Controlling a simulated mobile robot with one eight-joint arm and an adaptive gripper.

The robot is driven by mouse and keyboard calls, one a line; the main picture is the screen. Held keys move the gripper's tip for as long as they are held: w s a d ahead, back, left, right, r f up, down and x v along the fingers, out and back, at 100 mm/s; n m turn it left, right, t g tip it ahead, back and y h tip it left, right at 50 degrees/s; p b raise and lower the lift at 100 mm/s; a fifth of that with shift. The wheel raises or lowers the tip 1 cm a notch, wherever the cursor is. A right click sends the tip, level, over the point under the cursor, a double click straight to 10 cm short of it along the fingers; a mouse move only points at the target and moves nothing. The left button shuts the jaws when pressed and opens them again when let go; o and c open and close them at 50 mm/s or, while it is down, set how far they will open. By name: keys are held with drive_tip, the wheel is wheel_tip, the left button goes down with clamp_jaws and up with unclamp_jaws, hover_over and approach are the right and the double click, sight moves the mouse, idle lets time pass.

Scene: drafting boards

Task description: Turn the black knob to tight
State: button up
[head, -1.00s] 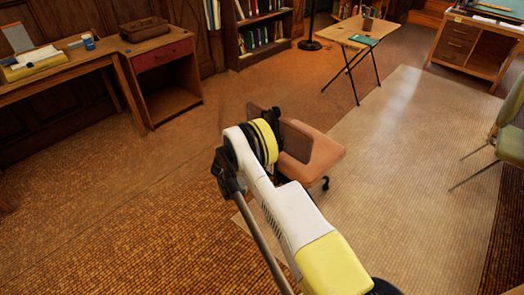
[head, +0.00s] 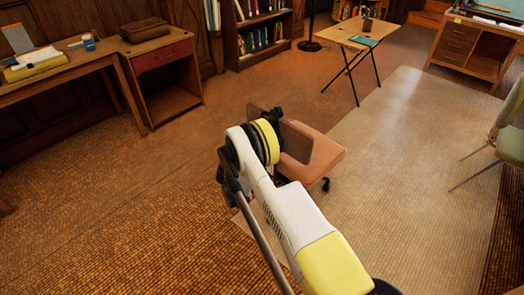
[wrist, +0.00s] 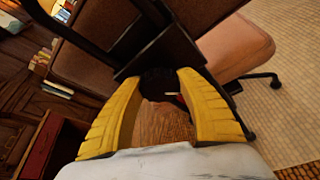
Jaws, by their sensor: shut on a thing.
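In the wrist view the black knob (wrist: 157,83) is a dark round shape at the back of the chair, in deep shadow. My gripper (wrist: 160,79) has its two yellow fingers on either side of it, shut on it. A small pale mark and a bit of red show by the knob's lower right, but I cannot read its setting. The chair has a brown back and a tan seat (wrist: 238,45). In the head view the chair's seat (head: 322,158) shows beyond my arm, which hides the knob and the fingers.
A small desk with a red drawer (head: 160,55) and a long table (head: 50,75) stand at the left. A folding table (head: 362,38) stands at the back. A green chair (head: 510,145) is at the right. The floor around the chair is clear.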

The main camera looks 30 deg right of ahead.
drive_tip(key=shift+m+t, duration=0.4)
drive_tip(key=shift+m, duration=0.4)
drive_tip(key=o, duration=1.2)
drive_tip(key=shift+r, duration=0.1)
drive_tip(key=shift+c, duration=0.2)
drive_tip(key=v, duration=0.7)
drive_tip(key=shift+s+a, duration=0.15)
drive_tip(key=shift+s, duration=0.05)
